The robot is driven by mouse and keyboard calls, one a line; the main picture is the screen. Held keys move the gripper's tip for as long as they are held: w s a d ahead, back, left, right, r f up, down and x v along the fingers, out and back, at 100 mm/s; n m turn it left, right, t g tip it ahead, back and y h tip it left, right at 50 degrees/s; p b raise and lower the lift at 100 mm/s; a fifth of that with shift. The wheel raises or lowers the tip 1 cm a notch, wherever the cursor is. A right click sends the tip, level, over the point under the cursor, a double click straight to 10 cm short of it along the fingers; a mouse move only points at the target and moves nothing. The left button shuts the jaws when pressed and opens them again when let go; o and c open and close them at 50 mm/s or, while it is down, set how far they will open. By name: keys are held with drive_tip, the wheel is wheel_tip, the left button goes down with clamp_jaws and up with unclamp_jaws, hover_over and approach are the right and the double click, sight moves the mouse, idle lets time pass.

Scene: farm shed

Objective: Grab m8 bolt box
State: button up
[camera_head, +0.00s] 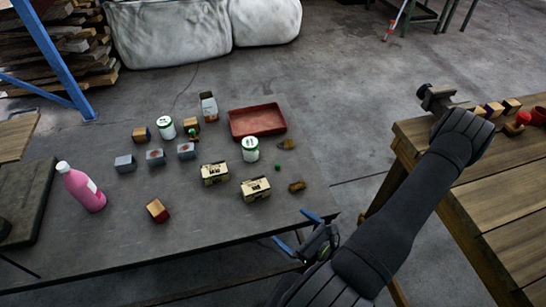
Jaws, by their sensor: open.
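Two small cream boxes with dark markings lie on the grey table: a left cream box (214,174) and a right cream box (256,189). Their print is too small to read, so I cannot tell whether either is the m8 bolt box. Several small grey boxes (155,157) stand further left, also unreadable. My gripper (428,93) is at the upper right, beyond the corner of the wooden table and well away from these boxes. It is open, with nothing seen in it.
The grey table (120,240) also holds a pink bottle (82,187), white-green cans (250,149), a carton (209,107), a red tray (257,120) and small blocks (158,210). A wooden table (500,205) at right bears blocks and red items. Its front is clear.

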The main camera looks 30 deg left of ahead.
drive_tip(key=s+a+r+n+g+h, duration=0.1)
drive_tip(key=s+a+r+n+g, duration=0.2)
drive_tip(key=n+g, duration=0.75)
wheel_tip(320, 180, up, 14)
drive_tip(key=f+n+t+h, duration=0.1)
drive_tip(key=n+t+h, duration=0.6)
drive_tip(key=n+h, duration=1.05)
hover_over(255, 185)
drive_tip(key=n+y, duration=0.3)
drive_tip(key=shift+g, duration=0.25)
drive_tip(key=f, duration=1.1)
drive_tip(key=shift+s+a+f, duration=0.15)
drive_tip(key=shift+a+f, duration=0.1)
drive_tip(key=shift+a, duration=0.1)
drive_tip(key=f, duration=0.3)
drive_tip(key=shift+d+f, duration=0.35)
drive_tip(key=shift+f, duration=0.7)
